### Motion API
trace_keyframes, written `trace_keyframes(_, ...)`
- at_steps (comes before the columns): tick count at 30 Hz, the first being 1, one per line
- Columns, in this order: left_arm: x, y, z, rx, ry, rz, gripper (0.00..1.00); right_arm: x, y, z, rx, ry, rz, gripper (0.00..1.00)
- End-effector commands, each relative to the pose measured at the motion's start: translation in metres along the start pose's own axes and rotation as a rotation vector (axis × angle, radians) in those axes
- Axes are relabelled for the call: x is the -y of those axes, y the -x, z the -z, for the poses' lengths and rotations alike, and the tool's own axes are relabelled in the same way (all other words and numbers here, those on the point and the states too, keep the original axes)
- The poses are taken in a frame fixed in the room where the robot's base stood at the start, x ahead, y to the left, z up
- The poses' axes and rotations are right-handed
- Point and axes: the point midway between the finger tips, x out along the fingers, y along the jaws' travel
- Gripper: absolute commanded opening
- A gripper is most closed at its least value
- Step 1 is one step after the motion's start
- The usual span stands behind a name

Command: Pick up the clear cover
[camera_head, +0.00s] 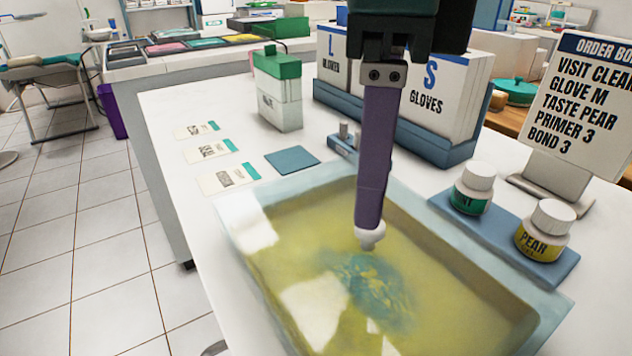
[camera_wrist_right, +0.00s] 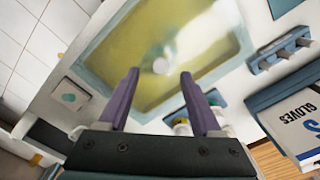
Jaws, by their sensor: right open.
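The clear cover (camera_head: 300,230) lies over a shallow tray with a pale blue rim (camera_head: 255,265). Yellow-green content and a blue-green patch show through it. A white knob (camera_head: 370,238) stands near its middle. My right gripper (camera_head: 368,218) points down above the knob; in the head view one purple finger hides the other. In the right wrist view my gripper (camera_wrist_right: 158,80) is open and empty, with the white knob (camera_wrist_right: 161,66) between and beyond the fingertips. Whether the fingers touch the knob cannot be told. My left gripper is not in view.
Mint (camera_head: 472,190) and pear (camera_head: 545,232) jars stand on a blue holder right of the tray. Glove boxes (camera_head: 420,90) and an order board (camera_head: 590,100) stand behind. A green-lidded box (camera_head: 278,90), cards (camera_head: 210,150) and a blue pad (camera_head: 292,160) are at the left.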

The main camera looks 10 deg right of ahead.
Motion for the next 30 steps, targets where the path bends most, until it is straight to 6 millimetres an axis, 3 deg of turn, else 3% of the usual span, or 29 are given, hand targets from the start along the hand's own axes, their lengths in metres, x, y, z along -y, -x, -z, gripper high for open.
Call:
trace_keyframes(7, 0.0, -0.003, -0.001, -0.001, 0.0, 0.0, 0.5, 0.001, -0.039, 0.004, -0.001, -0.001, -0.003, 0.66)
trace_keyframes(17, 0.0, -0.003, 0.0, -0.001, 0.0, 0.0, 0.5, 0.001, -0.045, 0.004, 0.001, 0.001, -0.001, 0.64)
trace_keyframes(30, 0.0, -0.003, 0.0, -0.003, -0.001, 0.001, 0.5, 0.001, -0.045, 0.003, 0.001, 0.0, -0.001, 0.15)
